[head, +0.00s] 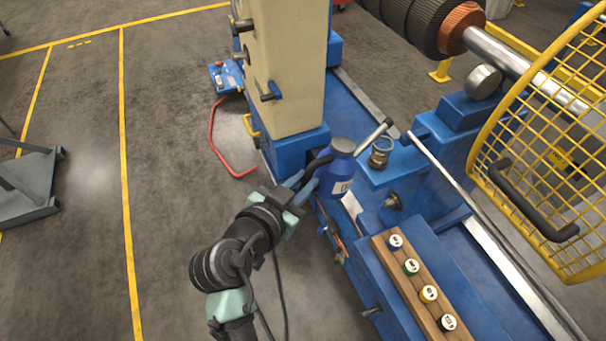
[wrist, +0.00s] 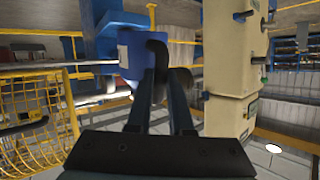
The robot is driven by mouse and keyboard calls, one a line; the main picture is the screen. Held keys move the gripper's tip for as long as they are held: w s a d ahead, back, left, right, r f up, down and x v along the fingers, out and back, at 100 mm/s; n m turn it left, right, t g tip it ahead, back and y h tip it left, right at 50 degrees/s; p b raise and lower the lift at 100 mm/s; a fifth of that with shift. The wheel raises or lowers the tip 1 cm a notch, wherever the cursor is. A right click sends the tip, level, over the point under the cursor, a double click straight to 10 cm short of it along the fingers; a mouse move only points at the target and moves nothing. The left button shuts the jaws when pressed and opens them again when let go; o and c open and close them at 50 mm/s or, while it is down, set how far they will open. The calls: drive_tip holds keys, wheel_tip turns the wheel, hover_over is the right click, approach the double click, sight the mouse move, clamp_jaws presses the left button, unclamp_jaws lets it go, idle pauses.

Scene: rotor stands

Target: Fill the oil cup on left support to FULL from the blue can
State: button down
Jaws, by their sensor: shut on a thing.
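The blue can (head: 338,178) has a dark handle, a white label and a long grey spout. My gripper (head: 308,183) is shut on its handle and holds it beside the blue left support (head: 375,180). The can looks near upright, its spout slanting up to the right. The oil cup (head: 380,153), a small glass cup with a brass-coloured body, stands on the support just right of the can. The spout's tip appears above the cup in the picture; whether it is directly over it I cannot tell. The cup's level is too small to read. The wrist view shows the can (wrist: 138,65) beyond my fingers.
A cream column (head: 290,70) stands behind the can. A yellow mesh guard (head: 550,150) with a black handle is at the right. A wooden rack (head: 412,285) with several coloured-capped items lies in front. A rotor shaft (head: 520,70) runs at upper right.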

drive_tip(key=shift+r+g+y+p, duration=0.3)
drive_tip(key=shift+g+y+p, duration=0.15)
drive_tip(key=shift+p, duration=1.3)
drive_tip(key=shift+f, duration=0.2)
drive_tip(key=shift+r+m+y+p, duration=0.2)
drive_tip(key=shift+m+y+p, duration=0.1)
drive_tip(key=shift+p, duration=0.2)
drive_tip(key=shift+m+g+y, duration=0.3)
drive_tip(key=shift+g+y, duration=0.45)
drive_tip(key=shift+g, duration=0.2)
drive_tip(key=shift+w+d+r+p, duration=0.2)
drive_tip(key=shift+r+p, duration=0.8)
drive_tip(key=shift+p, duration=0.7)
drive_tip(key=shift+w+d+r+p, duration=0.1)
drive_tip(key=shift+d+r+p, duration=0.1)
drive_tip(key=shift+r+p, duration=1.15)
drive_tip(key=shift+w+d+r+g+y+p, duration=0.2)
drive_tip(key=shift+r+p, duration=0.25)
drive_tip(key=shift+p, duration=0.75)
drive_tip(key=shift+w+d+r+g+y+p, duration=0.1)
drive_tip(key=shift+d+r+g+y+p, duration=0.2)
drive_tip(key=shift+p, duration=0.9)
